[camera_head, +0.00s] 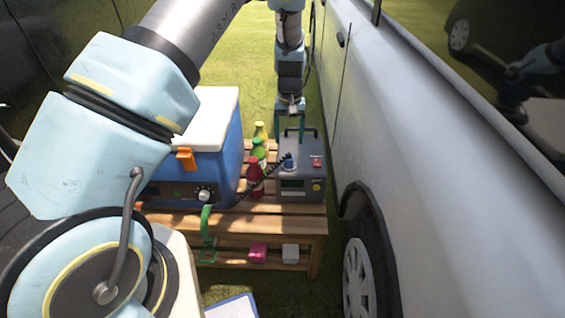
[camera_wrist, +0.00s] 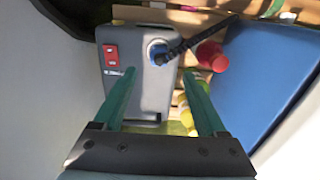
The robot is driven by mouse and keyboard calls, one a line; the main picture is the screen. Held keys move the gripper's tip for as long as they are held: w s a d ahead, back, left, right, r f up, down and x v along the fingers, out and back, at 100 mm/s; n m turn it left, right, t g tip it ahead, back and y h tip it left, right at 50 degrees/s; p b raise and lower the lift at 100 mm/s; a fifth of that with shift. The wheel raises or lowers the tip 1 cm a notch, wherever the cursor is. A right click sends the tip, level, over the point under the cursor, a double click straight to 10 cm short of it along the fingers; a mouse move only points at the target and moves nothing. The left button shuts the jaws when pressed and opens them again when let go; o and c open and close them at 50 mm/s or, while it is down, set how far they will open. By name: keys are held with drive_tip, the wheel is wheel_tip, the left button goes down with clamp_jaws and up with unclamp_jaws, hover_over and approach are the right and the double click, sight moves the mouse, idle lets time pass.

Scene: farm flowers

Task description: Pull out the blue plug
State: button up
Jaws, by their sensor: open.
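The blue plug (camera_head: 288,163) sits in the top of a grey power box (camera_head: 300,182) on a wooden bench. In the wrist view the blue plug (camera_wrist: 157,50) shows with its black cable (camera_wrist: 195,42) running to the upper right. My gripper (camera_head: 290,138) points down above the box. Its green fingers are spread and empty. In the wrist view my gripper (camera_wrist: 158,73) has its fingertips on either side of the plug's line, with the plug just beyond them. I cannot tell the exact height gap.
A blue cooler (camera_head: 190,150) with a white lid stands left of the box. Red, green and yellow bottles (camera_head: 257,165) stand between them. A red switch (camera_wrist: 111,54) is beside the plug. The white vehicle (camera_head: 430,170) closes off the right side.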

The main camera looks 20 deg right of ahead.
sight(289, 154)
drive_tip(key=shift+d+f, duration=0.1)
drive_tip(key=shift+f, duration=0.05)
drive_tip(key=shift+f+b, duration=2.8)
drive_tip(key=shift+f, duration=1.65)
clamp_jaws()
drive_tip(key=shift+r+p, duration=0.1)
drive_tip(key=shift+p, duration=0.2)
drive_tip(key=shift+r+p, duration=2.05)
drive_tip(key=shift+r, duration=0.9)
